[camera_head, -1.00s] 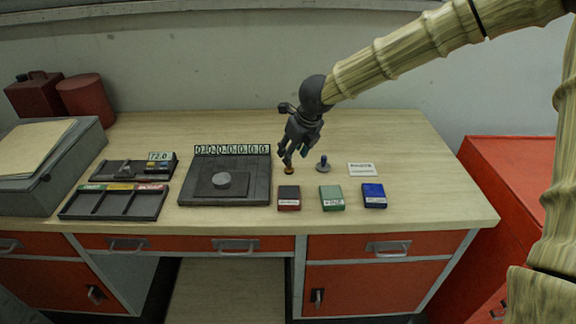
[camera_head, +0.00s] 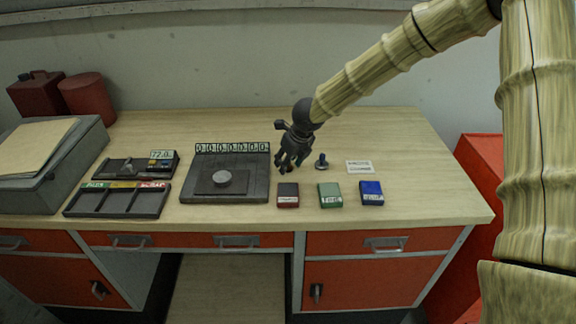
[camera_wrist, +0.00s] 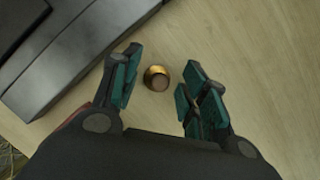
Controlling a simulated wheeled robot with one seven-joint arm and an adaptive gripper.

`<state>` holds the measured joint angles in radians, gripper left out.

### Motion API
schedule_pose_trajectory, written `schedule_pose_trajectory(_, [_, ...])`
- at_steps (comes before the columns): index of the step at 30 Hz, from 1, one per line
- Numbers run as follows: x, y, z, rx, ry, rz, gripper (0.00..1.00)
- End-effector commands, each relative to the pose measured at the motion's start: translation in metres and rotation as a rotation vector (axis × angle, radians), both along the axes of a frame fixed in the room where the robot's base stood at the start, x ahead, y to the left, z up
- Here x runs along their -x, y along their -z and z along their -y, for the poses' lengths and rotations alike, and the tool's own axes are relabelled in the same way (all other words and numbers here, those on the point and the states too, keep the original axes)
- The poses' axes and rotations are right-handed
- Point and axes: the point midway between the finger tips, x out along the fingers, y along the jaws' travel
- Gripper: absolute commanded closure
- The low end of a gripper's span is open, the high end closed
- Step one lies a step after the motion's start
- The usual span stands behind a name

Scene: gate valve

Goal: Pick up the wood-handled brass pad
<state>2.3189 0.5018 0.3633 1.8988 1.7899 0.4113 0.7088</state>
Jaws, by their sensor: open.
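The brass pad (camera_wrist: 156,78) shows in the wrist view as a small round brass piece with a darker brownish top, on the pale wood desk. It lies between my two open fingers, a little beyond their tips, with a gap on both sides. My gripper (camera_head: 283,166) is open and points down at the desk in the head view, right of the dark scale-like plate; it hides the pad there. My gripper (camera_wrist: 160,92) also shows in the wrist view, with teal finger pads and nothing held.
A dark plate device (camera_head: 240,187) with a number strip stands just left of my gripper. A small grey-blue knobbed piece (camera_head: 322,162) stands close right. Red (camera_head: 288,196), green (camera_head: 330,196) and blue (camera_head: 371,193) blocks lie in front. A white label (camera_head: 359,167) lies further right.

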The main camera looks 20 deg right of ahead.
Motion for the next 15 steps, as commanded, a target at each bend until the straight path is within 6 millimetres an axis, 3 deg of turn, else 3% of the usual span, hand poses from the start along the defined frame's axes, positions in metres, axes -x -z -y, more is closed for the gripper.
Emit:
schedule_pose_trajectory(1, [0.0,0.0,-0.0002,0.0,0.0,0.0,0.56])
schedule_pose_trajectory(8, [0.0002,-0.0002,-0.0003,0.0,0.0,0.0,0.98])
schedule_pose_trajectory(15, [0.0002,-0.0007,0.0,0.0,0.0,0.0,1.0])
